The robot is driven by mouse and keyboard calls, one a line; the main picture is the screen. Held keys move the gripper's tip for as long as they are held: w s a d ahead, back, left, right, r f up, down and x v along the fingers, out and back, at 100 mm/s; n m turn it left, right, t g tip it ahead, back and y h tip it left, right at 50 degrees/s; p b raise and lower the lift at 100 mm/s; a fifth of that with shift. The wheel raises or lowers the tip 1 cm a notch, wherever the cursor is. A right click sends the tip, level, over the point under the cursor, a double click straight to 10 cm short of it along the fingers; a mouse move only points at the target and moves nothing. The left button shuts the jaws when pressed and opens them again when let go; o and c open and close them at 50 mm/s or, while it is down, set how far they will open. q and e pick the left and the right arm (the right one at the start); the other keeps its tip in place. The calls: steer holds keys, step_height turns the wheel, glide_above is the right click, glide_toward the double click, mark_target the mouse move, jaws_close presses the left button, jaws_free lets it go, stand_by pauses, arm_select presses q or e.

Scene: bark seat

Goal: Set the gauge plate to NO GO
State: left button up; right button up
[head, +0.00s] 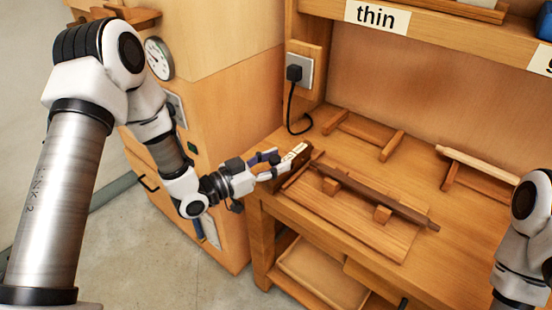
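My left gripper (284,166) is at the left end of the workbench, at a small dark wooden block (303,156). A small pale plate (294,153) with dark marks too small to read shows right at the fingertips; it may be the gauge plate. Whether the fingers touch or grip it is too small to tell. My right arm shows at the right edge, and its gripper is out of view.
A dark rod (385,198) rests on wooden supports over a board (350,228) on the bench. Wooden racks (362,132) stand behind, one with a pale rod (480,162). A black plug and cable (293,95) hang at the back left. A round dial (158,58) is on the cabinet.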

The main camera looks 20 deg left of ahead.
arm_select(q)
steer(key=shift+a, duration=0.1)
steer(key=v, duration=1.2)
stand_by(0.4)
steer(key=s+d+f+g+y+p, duration=0.2)
steer(key=s+d+f+g, duration=0.25)
steer(key=f, duration=0.45)
steer(key=s+d+f+g+y+p, duration=0.1)
steer(key=s+d+f+g, duration=0.4)
steer(key=f, duration=0.4)
steer(key=s+a+f+n+g+y, duration=0.2)
steer(key=s+a+f+n+y, duration=0.2)
steer(key=s, duration=0.2)
steer(key=s+a+f+n+g+y, duration=0.2)
steer(key=s+a+f+n+y, duration=0.1)
steer(key=s, duration=0.3)
steer(key=shift+s+a+f+n+g+y+p, duration=0.3)
steer(key=shift+s+a+f+n+g+y, duration=0.1)
steer(key=shift+a+n+y, duration=0.15)
